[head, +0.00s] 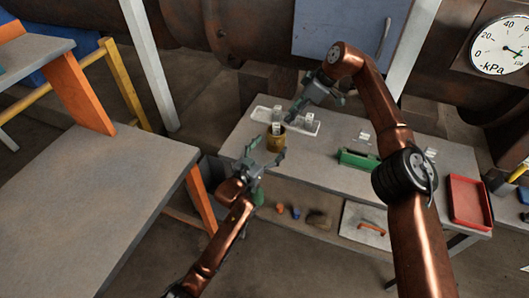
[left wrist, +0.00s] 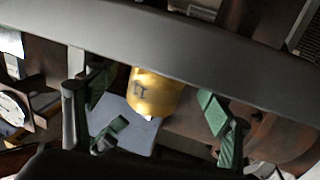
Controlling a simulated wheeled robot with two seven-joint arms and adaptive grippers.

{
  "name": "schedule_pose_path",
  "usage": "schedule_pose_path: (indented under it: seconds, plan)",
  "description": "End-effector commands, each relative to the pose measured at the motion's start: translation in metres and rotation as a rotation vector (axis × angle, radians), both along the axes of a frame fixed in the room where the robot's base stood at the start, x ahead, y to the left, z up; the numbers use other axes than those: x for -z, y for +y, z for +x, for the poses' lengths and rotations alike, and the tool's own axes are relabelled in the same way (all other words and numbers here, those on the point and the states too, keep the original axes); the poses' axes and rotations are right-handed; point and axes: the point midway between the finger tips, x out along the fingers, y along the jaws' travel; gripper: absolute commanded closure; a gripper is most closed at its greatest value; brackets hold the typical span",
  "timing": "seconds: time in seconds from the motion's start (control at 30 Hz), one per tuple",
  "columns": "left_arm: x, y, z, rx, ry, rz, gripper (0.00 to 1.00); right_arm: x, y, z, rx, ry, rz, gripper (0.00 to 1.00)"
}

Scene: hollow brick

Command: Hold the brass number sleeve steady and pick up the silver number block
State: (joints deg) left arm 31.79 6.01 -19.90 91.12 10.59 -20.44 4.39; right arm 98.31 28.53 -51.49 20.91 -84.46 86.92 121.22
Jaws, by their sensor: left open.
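The brass number sleeve (head: 271,143) stands on the left part of the grey workbench. A silver number block (head: 277,128) shows at its top; I cannot tell how deep it sits. My left gripper (head: 265,152) is open just in front of the sleeve. In the left wrist view the sleeve (left wrist: 155,93), with dark marks on its side, shows between the spread green fingers of this gripper (left wrist: 160,112); neither finger visibly touches it. My right gripper (head: 317,104) hangs above and to the right of the sleeve, its fingers apart and nothing seen between them.
A green holder (head: 360,160) and more pale blocks (head: 364,137) stand to the right, then a red tray (head: 469,200). Small items lie on the lower shelf (head: 318,218).

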Motion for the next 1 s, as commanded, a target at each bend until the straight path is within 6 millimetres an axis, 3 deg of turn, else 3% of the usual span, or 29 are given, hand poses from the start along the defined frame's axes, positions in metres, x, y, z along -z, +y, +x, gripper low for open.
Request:
schedule_pose_path:
  seconds: [0.2,0.53,1.0]
  plan:
    - [0.000,-0.010,0.018,0.000,0.000,0.001,0.26,0.000,0.000,0.000,0.000,0.000,0.000,0.71]
    - [0.000,-0.012,0.021,0.000,0.000,0.001,0.26,0.000,0.000,0.000,0.000,0.000,0.000,0.71]
    - [0.001,-0.011,0.021,-0.001,0.000,0.001,0.58,0.000,0.000,0.000,0.000,0.000,0.000,0.71]
